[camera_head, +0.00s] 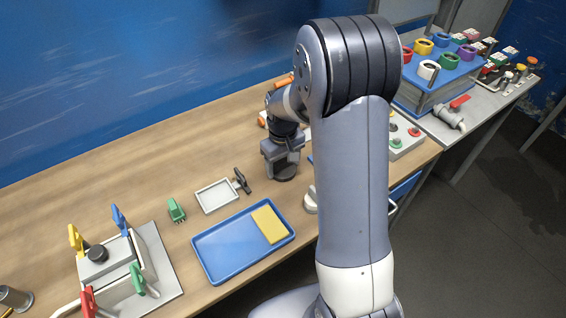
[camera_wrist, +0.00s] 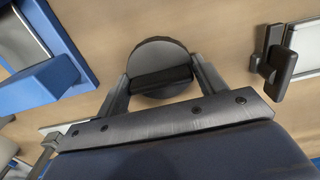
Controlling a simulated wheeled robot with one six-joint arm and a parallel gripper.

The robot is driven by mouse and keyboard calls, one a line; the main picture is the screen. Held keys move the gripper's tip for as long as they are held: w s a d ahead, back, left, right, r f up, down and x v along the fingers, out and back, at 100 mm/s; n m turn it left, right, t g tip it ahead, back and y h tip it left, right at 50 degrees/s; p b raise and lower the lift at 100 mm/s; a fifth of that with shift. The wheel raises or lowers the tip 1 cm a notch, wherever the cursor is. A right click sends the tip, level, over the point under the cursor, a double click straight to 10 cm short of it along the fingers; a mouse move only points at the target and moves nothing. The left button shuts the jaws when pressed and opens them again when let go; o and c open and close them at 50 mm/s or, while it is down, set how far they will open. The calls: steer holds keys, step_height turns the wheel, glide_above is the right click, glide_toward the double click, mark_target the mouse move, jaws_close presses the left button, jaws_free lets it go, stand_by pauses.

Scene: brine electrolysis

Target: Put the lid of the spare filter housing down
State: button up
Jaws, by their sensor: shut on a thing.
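The lid is a dark round disc with a raised bar grip across it. In the wrist view the lid (camera_wrist: 158,52) lies between my fingers, with the bar between the fingertips. My gripper (camera_wrist: 160,82) is shut on this bar. In the head view my gripper (camera_head: 284,158) points down over the wooden table, and the dark lid (camera_head: 285,174) shows beneath it, low over the tabletop. I cannot tell whether the lid touches the table. I cannot make out the rest of the spare filter housing; my arm hides part of the table behind it.
A blue tray (camera_head: 222,262) with a yellow pad (camera_head: 269,225) lies in front. Left of my gripper are a shallow white tray (camera_head: 214,196), a black-handled piece (camera_head: 241,181) and a green block (camera_head: 176,210).

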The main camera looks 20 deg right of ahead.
mark_target(283, 163)
steer(key=shift+f, duration=0.15)
steer(key=o, duration=1.2)
step_height(283, 163, up, 12)
steer(key=shift+r, duration=0.2)
steer(key=shift+f, duration=4.35)
